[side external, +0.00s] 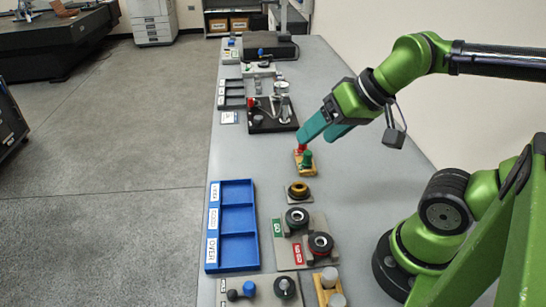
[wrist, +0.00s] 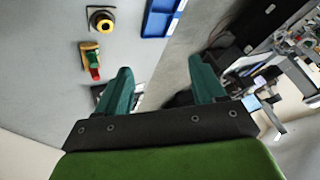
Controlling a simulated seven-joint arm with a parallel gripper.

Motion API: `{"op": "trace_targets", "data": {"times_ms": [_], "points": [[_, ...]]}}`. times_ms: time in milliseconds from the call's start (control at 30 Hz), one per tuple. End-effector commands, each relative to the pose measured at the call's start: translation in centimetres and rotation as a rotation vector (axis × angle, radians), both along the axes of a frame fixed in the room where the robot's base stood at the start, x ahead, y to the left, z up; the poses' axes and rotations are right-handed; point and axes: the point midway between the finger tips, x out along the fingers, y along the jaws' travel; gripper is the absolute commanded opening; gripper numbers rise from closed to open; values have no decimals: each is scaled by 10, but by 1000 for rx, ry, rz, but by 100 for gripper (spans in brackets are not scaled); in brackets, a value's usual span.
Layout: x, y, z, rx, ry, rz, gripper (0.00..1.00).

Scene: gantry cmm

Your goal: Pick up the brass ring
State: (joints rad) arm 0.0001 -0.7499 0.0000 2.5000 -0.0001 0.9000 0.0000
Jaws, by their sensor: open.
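The brass ring (side external: 299,188) lies flat on a small grey-brown base plate on the long grey table, in front of the blue tray's upper right corner. It also shows in the wrist view (wrist: 103,21), near the top, left of my fingers. My gripper (side external: 325,130) is open and empty. It hangs above the table, farther back than the ring and clear of it. Its two teal fingers (wrist: 160,75) stand apart in the wrist view with nothing between them.
A yellow block with red and green pieces (side external: 305,161) stands between the ring and my gripper. A blue three-compartment tray (side external: 253,225) lies left of the ring. A plate with two dark ring gauges (side external: 285,250) lies nearer the camera. A black fixture (side external: 262,124) stands behind.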

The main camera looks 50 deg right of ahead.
Motion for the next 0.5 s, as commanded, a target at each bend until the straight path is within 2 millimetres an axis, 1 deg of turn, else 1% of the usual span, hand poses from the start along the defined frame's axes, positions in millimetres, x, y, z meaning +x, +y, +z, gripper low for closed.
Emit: {"op": "trace_targets", "data": {"times_ms": [100, 167, 233, 367, 500], "points": [[0, 0, -1, 0, 3, 0, 69], [1, 0, -5, 1, 23, -1, 69], [7, -2, -12, 1, 59, -6, 69], [28, -13, -24, -15, 178, -16, 69], [54, -32, -42, -58, 347, -22, 69]]}}
